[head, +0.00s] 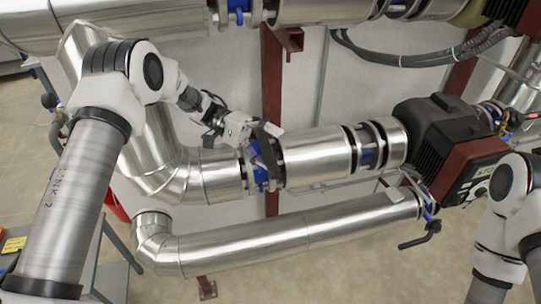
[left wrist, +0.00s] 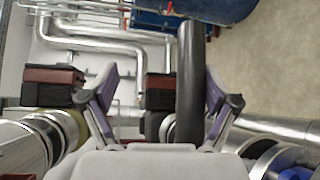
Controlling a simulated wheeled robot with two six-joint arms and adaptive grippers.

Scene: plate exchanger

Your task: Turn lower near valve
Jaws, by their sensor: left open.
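A blue valve body (head: 259,172) sits between flanges on the shiny middle pipe. Its black lever (head: 265,148) stands up beside my left gripper (head: 262,130). In the left wrist view my left gripper (left wrist: 162,85) is open, with two purple-padded fingers spread apart. The thick black lever (left wrist: 190,75) shows between the fingers, nearer the right one; I cannot tell whether it touches. Another black lever (head: 420,238) hangs at the right end of the lower pipe. My right arm enters at the right edge; its gripper is outside the view.
The lower pipe (head: 270,240) runs below the valve. A black and red pump or actuator unit (head: 450,145) stands to the right. A red post (head: 271,80) rises behind the valve. A grey cart (head: 112,265) stands at lower left.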

